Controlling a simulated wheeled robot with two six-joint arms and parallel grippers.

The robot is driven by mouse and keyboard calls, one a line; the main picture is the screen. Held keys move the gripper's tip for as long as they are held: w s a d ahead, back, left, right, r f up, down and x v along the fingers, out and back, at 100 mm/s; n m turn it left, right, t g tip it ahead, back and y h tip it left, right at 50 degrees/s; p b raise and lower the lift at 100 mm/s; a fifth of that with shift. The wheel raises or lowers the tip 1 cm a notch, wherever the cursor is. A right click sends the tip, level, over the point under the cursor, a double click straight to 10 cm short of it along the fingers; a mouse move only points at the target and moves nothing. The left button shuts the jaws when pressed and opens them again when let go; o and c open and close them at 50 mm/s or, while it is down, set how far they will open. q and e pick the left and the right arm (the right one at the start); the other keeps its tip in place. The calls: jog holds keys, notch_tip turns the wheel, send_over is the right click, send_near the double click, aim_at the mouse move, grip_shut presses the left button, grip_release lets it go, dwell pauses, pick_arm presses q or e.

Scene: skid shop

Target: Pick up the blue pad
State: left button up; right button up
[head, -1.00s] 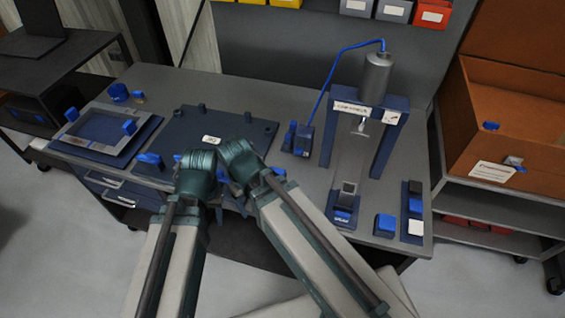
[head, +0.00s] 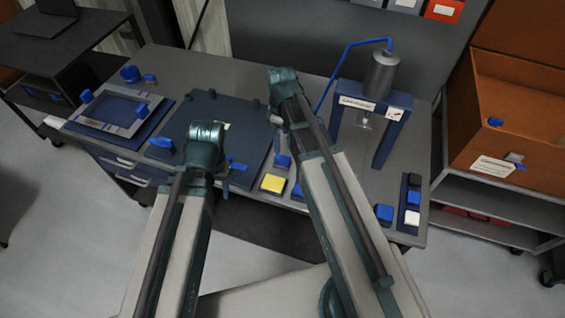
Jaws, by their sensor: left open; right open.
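A small blue block-like pad (head: 384,213) sits on the bench near its front right edge, beside a dark strip. Another blue piece (head: 297,191) shows partly behind my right arm, next to a yellow pad (head: 272,183). I cannot tell which of the two blue pieces is the named pad. My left gripper (head: 224,178) is mostly hidden behind its arm, low over the front edge of the navy board (head: 250,115). My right gripper (head: 281,140) is largely hidden by its arm, above the bench behind the yellow pad. Both are open, with nothing seen in them.
A press with a grey cylinder (head: 381,75) and navy frame stands at the back right. A dark strip (head: 402,222) holds small blocks at the right edge. A framed fixture (head: 110,112) lies at the left. An orange-brown box (head: 510,130) stands on a right-hand cart.

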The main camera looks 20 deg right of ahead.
aim_at(282, 158)
notch_tip(282, 158, down, 7)
jog(key=b, duration=0.6)
jog(key=shift+f+b, duration=0.2)
jog(key=shift+b, duration=0.1)
jog(key=f+b, duration=0.5)
jog(key=shift+w+d+f, duration=0.15)
jog(key=shift+d, duration=0.05)
grip_shut()
jog(key=shift+r, duration=0.2)
jog(key=shift+r+p, duration=0.95)
jog(key=shift+p, duration=0.05)
notch_tip(282, 158, up, 2)
jog(key=shift+p, duration=1.05)
jog(key=s+a, duration=1.1)
jog(key=shift+a+r+p, duration=0.4)
jog(key=shift+r, duration=0.05)
